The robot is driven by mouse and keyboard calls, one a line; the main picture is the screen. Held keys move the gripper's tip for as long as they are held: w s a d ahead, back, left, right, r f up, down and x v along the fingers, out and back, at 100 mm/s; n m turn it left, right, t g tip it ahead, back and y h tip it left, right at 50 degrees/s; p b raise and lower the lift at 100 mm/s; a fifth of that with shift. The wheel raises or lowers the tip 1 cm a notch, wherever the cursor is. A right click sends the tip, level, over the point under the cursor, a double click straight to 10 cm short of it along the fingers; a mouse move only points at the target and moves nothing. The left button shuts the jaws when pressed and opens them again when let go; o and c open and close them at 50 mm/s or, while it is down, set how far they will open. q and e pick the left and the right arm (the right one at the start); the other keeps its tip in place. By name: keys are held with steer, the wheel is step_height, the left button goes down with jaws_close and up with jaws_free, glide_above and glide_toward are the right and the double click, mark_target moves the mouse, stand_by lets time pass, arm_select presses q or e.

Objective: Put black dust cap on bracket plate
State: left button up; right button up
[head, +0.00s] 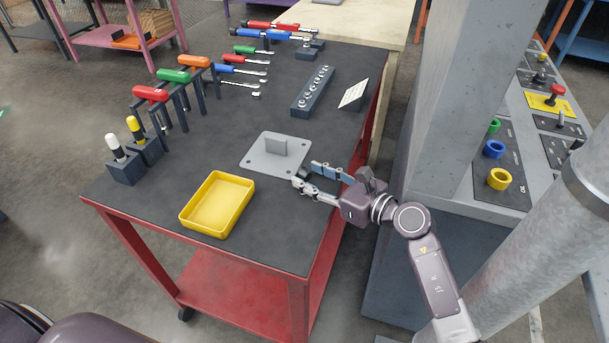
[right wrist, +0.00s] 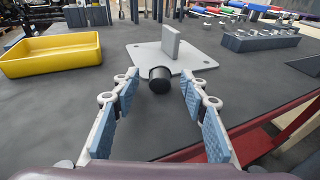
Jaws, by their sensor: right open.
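The black dust cap (right wrist: 160,80) is a short dark cylinder between my right gripper's fingers, close to their tips. In the head view the cap (head: 304,172) is small and partly hidden by the fingers. The grey bracket plate (head: 258,160) lies flat on the dark table top, with an upright tab and corner holes; it also shows in the right wrist view (right wrist: 190,62). The cap is at the plate's near edge; whether it touches the plate I cannot tell. My right gripper (head: 306,173) is open, a finger on each side of the cap. My left gripper is out of view.
A yellow tray (head: 190,215) lies left of the plate. Screwdriver holders (head: 126,171) and a rack of red, green and orange handles (head: 174,76) line the left edge. A grey post (head: 462,90) stands at right.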

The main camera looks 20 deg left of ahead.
steer(key=shift+c, duration=0.5)
steer(key=c, duration=0.7)
